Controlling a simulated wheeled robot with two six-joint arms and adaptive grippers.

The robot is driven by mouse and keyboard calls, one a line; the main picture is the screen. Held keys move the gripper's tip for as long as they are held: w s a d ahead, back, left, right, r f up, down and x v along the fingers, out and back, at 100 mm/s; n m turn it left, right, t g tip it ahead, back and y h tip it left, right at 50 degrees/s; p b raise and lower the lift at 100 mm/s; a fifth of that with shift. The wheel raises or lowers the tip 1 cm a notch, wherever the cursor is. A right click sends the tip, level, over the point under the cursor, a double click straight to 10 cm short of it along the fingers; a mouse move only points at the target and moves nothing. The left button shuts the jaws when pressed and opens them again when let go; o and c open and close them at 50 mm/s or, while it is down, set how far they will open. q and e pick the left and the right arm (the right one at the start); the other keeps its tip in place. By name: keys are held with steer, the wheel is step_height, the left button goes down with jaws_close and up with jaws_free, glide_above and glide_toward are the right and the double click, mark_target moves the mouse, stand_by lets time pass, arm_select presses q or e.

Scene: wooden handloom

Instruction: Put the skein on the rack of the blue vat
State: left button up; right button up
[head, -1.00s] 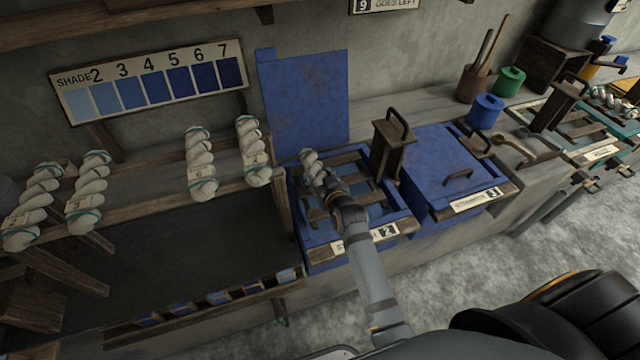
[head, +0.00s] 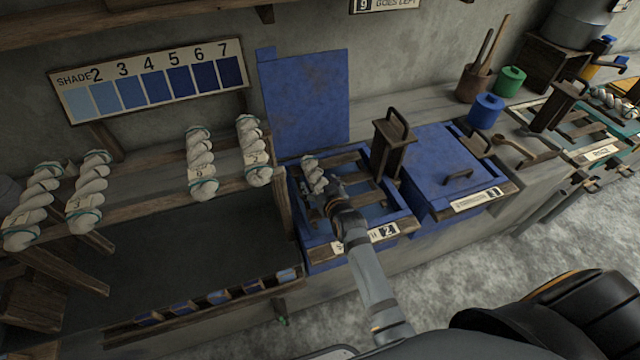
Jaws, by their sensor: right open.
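A white twisted skein (head: 312,173) is at the left part of the wooden rack (head: 345,158) in the open blue vat (head: 319,257), whose front plate reads 2. Its lower end is close to my right gripper (head: 328,193), which is open just below it in the picture. I cannot tell whether the jaws still touch the skein, or exactly how it sits on the bars. My right arm covers part of the vat's front and its label. My left gripper is not in view.
Several other skeins hang on the wooden rail (head: 140,203) at left. A dark wooden post with a handle (head: 392,145) stands at the vat's right, beside a closed blue vat (head: 440,165). A blue lid (head: 305,100) stands upright behind the open vat.

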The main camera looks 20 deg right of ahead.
mark_target(319, 181)
steer(key=shift+r, duration=0.25)
steer(key=p+v, duration=0.5)
steer(key=shift+w+r+p, duration=0.15)
steer(key=shift+r+p, duration=0.1)
steer(key=shift+p, duration=0.1)
steer(key=p+v, duration=0.4)
steer(key=v, duration=0.3)
steer(key=shift+f, duration=0.4)
